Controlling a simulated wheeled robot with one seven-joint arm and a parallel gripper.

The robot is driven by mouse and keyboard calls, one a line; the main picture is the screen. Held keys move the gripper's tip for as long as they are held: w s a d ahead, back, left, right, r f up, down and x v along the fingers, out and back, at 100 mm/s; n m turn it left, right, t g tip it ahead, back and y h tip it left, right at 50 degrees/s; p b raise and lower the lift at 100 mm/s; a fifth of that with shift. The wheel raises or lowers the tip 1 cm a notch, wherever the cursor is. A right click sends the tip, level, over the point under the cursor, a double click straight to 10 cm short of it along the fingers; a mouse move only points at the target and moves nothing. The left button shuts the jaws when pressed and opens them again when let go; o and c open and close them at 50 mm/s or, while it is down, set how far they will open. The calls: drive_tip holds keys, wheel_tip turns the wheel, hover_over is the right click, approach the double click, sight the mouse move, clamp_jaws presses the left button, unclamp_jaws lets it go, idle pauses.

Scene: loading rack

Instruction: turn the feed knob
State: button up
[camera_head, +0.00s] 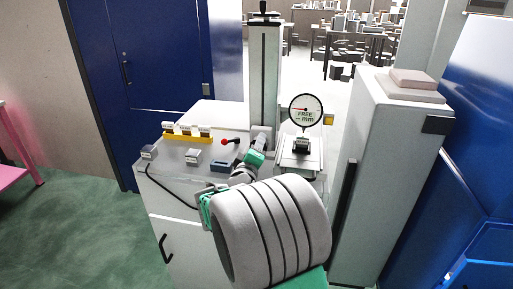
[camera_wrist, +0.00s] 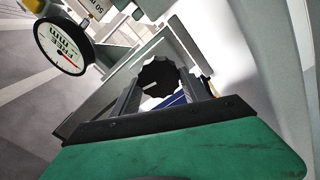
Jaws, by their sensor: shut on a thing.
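The feed knob (camera_wrist: 160,80) is black with a scalloped rim and a short white mark on its face. It shows in the wrist view between the two fingers of my gripper (camera_wrist: 161,88), which is shut on it. In the head view my gripper (camera_head: 260,140) reaches to the foot of the upright column on the cabinet top, and the knob is hidden there. A round dial gauge (camera_head: 305,109) reading "FREE mm" stands right of the column. It also shows at the upper left of the wrist view (camera_wrist: 62,47).
On the cabinet top (camera_head: 205,150), left of my gripper, are a yellow rack (camera_head: 187,137) of several blocks, a red-ball lever (camera_head: 225,142), a blue block (camera_head: 223,166) and small grey blocks (camera_head: 193,156). A tall grey cabinet (camera_head: 375,170) stands close on the right.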

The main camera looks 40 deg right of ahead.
drive_tip(key=o, duration=1.4)
drive_tip(key=b+v, duration=0.2)
drive_tip(key=v, duration=0.6)
drive_tip(key=shift+d, duration=0.15)
